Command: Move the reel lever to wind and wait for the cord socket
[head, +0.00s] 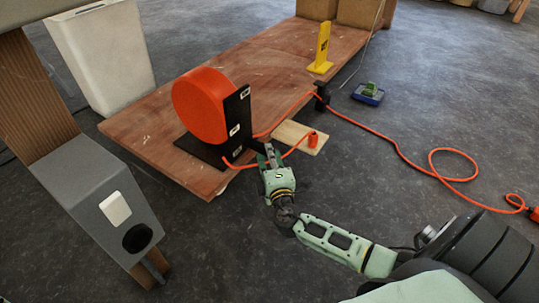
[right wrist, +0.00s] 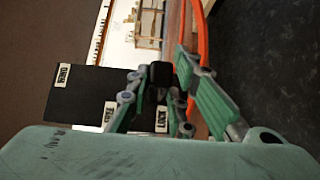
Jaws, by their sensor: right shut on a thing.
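The orange reel (head: 200,105) stands on the wooden platform with a black upright plate (head: 238,122) at its right side. The plate also shows in the right wrist view (right wrist: 85,92), with small white labels, one reading like "WIND" (right wrist: 61,77). My right gripper (head: 268,155) is shut on the black reel lever (right wrist: 160,74), close to the plate's lower right. The lever's exact setting is hard to tell. The orange cord (head: 370,130) runs from the reel through a black guide (head: 321,96) and loops on the floor. An orange cord end (head: 515,200) lies far right. My left gripper is out of view.
The floor at right is mostly clear.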

